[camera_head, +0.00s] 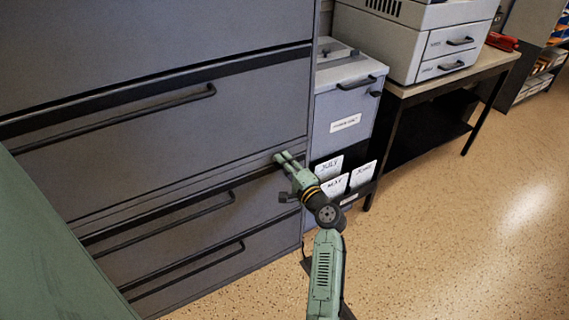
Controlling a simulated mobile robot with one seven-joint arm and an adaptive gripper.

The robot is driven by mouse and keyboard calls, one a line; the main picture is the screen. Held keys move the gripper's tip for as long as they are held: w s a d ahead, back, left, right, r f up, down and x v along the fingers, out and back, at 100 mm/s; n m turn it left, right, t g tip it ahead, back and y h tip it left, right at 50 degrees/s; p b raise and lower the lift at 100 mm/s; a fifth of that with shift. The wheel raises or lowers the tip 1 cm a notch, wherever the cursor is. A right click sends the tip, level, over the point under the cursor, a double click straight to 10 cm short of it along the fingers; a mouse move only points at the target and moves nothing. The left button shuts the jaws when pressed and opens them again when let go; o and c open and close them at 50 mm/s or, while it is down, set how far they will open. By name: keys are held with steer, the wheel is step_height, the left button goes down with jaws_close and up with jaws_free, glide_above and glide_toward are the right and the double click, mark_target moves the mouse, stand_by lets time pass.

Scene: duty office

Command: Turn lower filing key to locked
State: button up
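The large grey filing cabinet (130,150) fills the left and middle of the view, with long dark bar handles on its drawers. My gripper (283,156) is at the cabinet's front near its right edge, level with the band between two drawers. Its two green fingers lie close together, pointing at the cabinet face. I cannot tell whether they touch it or hold anything. A small dark piece (287,197) shows just below my gripper, near the lower drawers. I cannot tell whether it is the filing key. No other key shows clearly on this cabinet.
A smaller grey cabinet (335,110) stands to the right, with labelled cards (335,183) low in front of it. A printer (420,40) stands on a table (480,68) further right. The speckled floor (450,230) is clear at the right.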

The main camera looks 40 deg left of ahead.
steer(key=shift+o, duration=1)
steer(key=v, duration=1.2)
